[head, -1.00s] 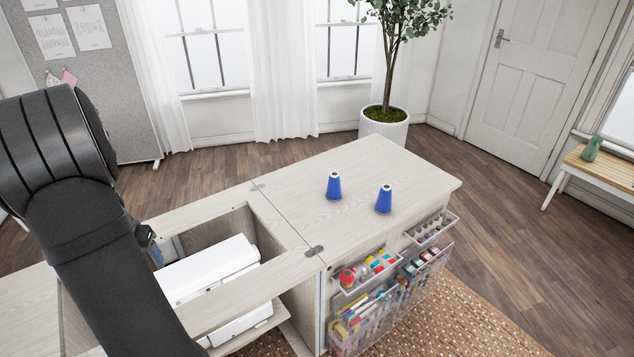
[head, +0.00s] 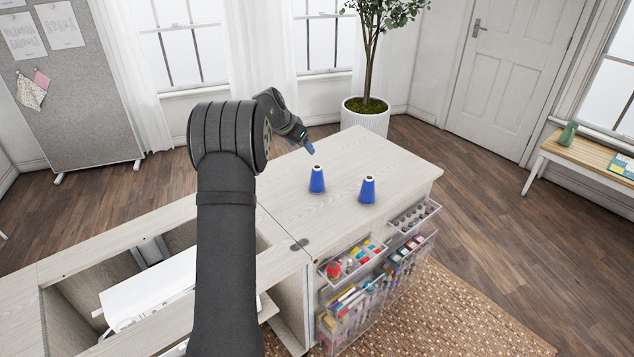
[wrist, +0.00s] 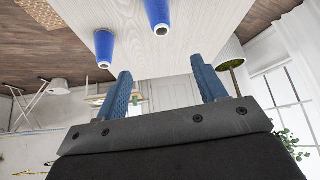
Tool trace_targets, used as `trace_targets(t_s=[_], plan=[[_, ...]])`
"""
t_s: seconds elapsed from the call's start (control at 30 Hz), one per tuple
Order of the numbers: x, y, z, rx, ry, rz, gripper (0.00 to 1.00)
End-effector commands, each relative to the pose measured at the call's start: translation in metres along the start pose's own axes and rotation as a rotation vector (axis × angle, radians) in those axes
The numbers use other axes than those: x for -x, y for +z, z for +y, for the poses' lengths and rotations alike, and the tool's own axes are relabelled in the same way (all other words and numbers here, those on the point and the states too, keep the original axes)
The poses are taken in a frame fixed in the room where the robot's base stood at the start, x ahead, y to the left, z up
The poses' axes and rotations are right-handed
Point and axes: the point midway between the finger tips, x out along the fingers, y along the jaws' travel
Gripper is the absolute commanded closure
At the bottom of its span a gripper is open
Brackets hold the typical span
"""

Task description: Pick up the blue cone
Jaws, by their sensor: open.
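Two blue cones stand upright on the light wood cabinet top (head: 375,160). The left cone (head: 317,180) is nearer my gripper, and the right cone (head: 367,190) stands a short way to its right. My gripper (head: 310,148) is above the cabinet top, just behind and above the left cone, touching neither. The wrist view shows its two blue fingers (wrist: 165,88) spread apart with nothing between them. There one cone (wrist: 158,15) is at the top middle and the other cone (wrist: 104,48) is at upper left, both beyond the fingertips.
Clear drawers with sewing supplies (head: 350,262) hang on the cabinet's front. A white machine (head: 150,295) sits in the open well at left. A potted plant (head: 365,115) stands behind the cabinet. The cabinet top around the cones is clear.

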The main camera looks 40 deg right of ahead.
Motion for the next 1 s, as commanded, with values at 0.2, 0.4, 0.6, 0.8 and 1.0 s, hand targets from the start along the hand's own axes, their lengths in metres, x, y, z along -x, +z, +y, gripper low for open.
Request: trace_targets(t_s=[0.2, 0.4, 0.6, 0.8, 1.0], plan=[[-0.041, 0.002, 0.000, 0.002, 0.003, -0.003, 0.36], [-0.082, 0.002, 0.000, 0.001, 0.003, -0.003, 0.36], [-0.110, 0.002, -0.001, 0.002, 0.001, -0.002, 0.36], [-0.120, 0.002, -0.001, 0.002, 0.000, -0.001, 0.36], [-0.143, 0.003, -0.003, 0.003, 0.001, -0.002, 0.36]])
